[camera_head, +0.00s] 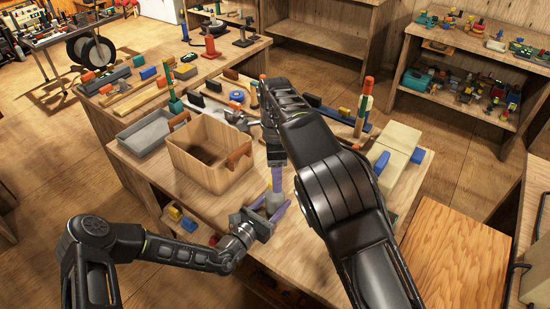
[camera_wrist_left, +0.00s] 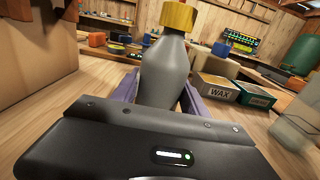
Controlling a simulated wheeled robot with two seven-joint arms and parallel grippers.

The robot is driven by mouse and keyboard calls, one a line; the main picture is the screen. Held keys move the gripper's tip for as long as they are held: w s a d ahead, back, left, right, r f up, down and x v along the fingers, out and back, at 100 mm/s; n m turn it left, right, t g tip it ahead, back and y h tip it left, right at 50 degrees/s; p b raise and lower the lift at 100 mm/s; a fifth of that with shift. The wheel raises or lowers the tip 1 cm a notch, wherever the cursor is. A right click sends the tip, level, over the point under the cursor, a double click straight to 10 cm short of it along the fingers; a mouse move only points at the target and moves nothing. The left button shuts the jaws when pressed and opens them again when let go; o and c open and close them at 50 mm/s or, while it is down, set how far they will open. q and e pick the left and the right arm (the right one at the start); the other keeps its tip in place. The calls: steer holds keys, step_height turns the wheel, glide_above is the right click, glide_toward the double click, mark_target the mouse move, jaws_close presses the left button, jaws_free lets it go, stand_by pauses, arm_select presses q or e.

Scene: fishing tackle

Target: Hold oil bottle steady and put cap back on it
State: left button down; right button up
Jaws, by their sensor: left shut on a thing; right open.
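The oil bottle (camera_wrist_left: 163,72) is grey with a narrowing neck and stands roughly upright at the table's front. A yellow cap (camera_wrist_left: 178,16) is at the top of its neck, cut by the picture's upper edge; I cannot tell whether it is fully seated. The cap is not clear in the head view.
A wooden bin (camera_head: 205,178) and a grey tray (camera_head: 145,138) stand left of the bottle. Cream boxes (camera_head: 392,150) are at the right. A WAX box (camera_wrist_left: 215,88) and a green box (camera_wrist_left: 253,95) lie behind the bottle. Bare tabletop (camera_head: 305,235) shows at the front right.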

steer(key=n, duration=0.6)
steer(key=shift+s, duration=0.1)
steer(key=n, duration=0.3)
steer(key=shift+r, duration=0.15)
steer(key=n, duration=0.5)
steer(key=shift+a+r, duration=0.1)
steer(key=shift+r, duration=0.2)
steer(key=n, duration=0.3)
steer(key=shift+r, duration=0.2)
steer(key=n, duration=0.4)
steer(key=r+n, duration=0.1)
steer(key=shift+w+n, duration=0.3)
steer(key=shift+n, duration=0.1)
steer(key=n, duration=0.2)
steer(key=shift+w+r+n, duration=0.15)
steer(key=shift+r+n, duration=0.25)
steer(key=n, duration=0.2)
steer(key=r+n, duration=0.1)
steer(key=n, duration=0.1)
steer(key=n+t, duration=0.1)
steer(key=n, duration=0.2)
steer(key=shift+w+r, duration=0.35)
steer(key=shift+r, duration=0.05)
steer(key=shift+f, duration=0.15)
